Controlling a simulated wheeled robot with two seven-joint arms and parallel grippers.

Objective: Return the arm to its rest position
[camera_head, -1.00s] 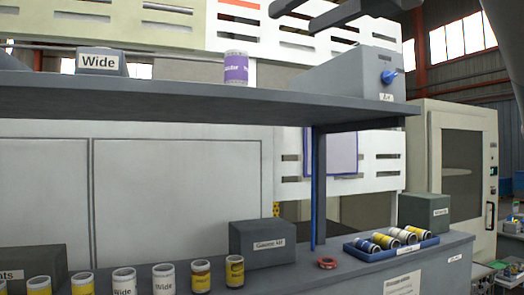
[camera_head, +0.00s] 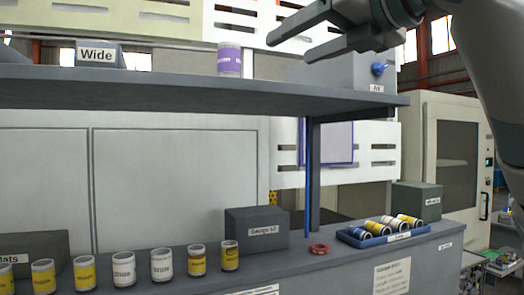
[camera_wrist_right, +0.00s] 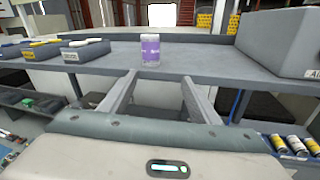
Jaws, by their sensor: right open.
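My right gripper (camera_head: 289,47) hangs at the top of the head view, in front of the upper shelf's right part. Its two fingers point left and are apart with nothing between them. In the right wrist view the open fingers (camera_wrist_right: 160,77) reach toward the shelf edge. A purple and white can (camera_head: 229,60) stands upright on the shelf, left of the fingers and apart from them. It also shows in the right wrist view (camera_wrist_right: 150,50), beyond the fingertips. My right arm (camera_head: 490,80) comes in from the upper right. My left gripper is not in view.
The grey upper shelf (camera_head: 180,92) has a post (camera_head: 314,170) below it. A grey box (camera_head: 345,75) stands on its right end. Below, several cans (camera_head: 124,268) stand in a row by a dark box (camera_head: 257,228), and a blue tray (camera_head: 348,239) holds lying cans.

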